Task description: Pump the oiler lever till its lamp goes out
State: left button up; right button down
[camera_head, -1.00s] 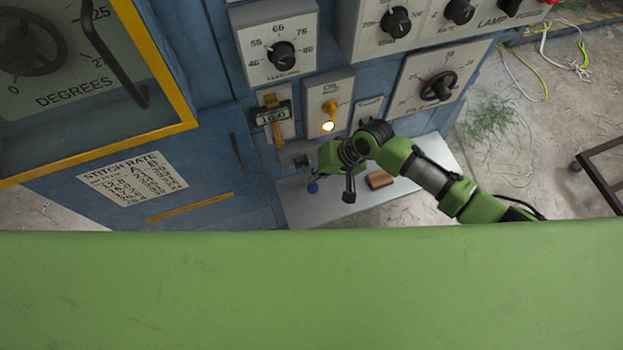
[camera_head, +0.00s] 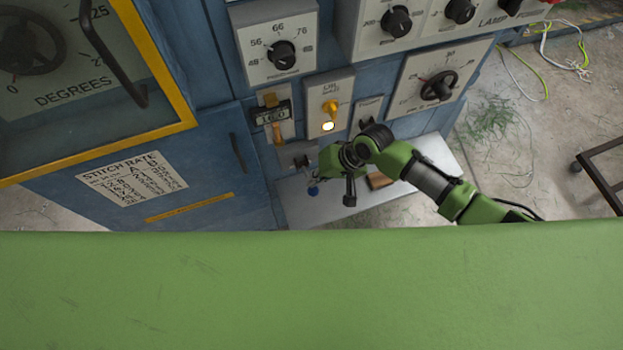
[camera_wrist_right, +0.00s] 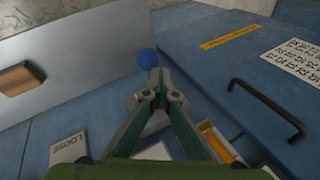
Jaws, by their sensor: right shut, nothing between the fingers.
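A blue ball knob (camera_head: 313,190) shows low in front of the blue cabinet in the head view, below a small grey box (camera_head: 297,154). It looks like the oiler lever's end, though its stem is hidden. My left gripper is not in view.
A grey shelf (camera_head: 410,195) juts out below the panels, with a brown block (camera_head: 379,180) on it, partly behind my right arm. A cabinet door with a black handle (camera_head: 238,152) is to the left. Dial panels are above. Open floor lies right, with loose wires (camera_head: 575,65).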

aim_at(317, 191)
jog(key=shift+s+d+f+b, duration=0.15)
jog(key=shift+s+f, duration=0.15)
jog(key=shift+f, duration=0.3)
jog(key=shift+s+d+f+b, duration=0.1)
jog(key=shift+s+f+b, duration=0.15)
jog(key=shift+f, duration=0.4)
jog(key=shift+s+d+f+b, duration=0.1)
jog(key=shift+s+f, duration=0.25)
jog(key=shift+f, duration=0.25)
dwell(1.8)
jog(key=shift+r, duration=0.1)
jog(key=w+a+r+p, duration=0.1)
jog(key=w+r+p, duration=0.2)
jog(key=r+p, duration=0.2)
jog(key=shift+w+r, duration=0.15)
jog(key=shift+r, duration=0.7)
jog(key=shift+a, duration=0.1)
jog(key=r+p, duration=0.1)
jog(key=w+r+p, duration=0.1)
jog(key=r, duration=0.1)
jog(key=w+r+p, duration=0.1)
jog(key=shift+a+r, duration=0.3)
jog(key=shift+f, duration=0.1)
dwell(0.9)
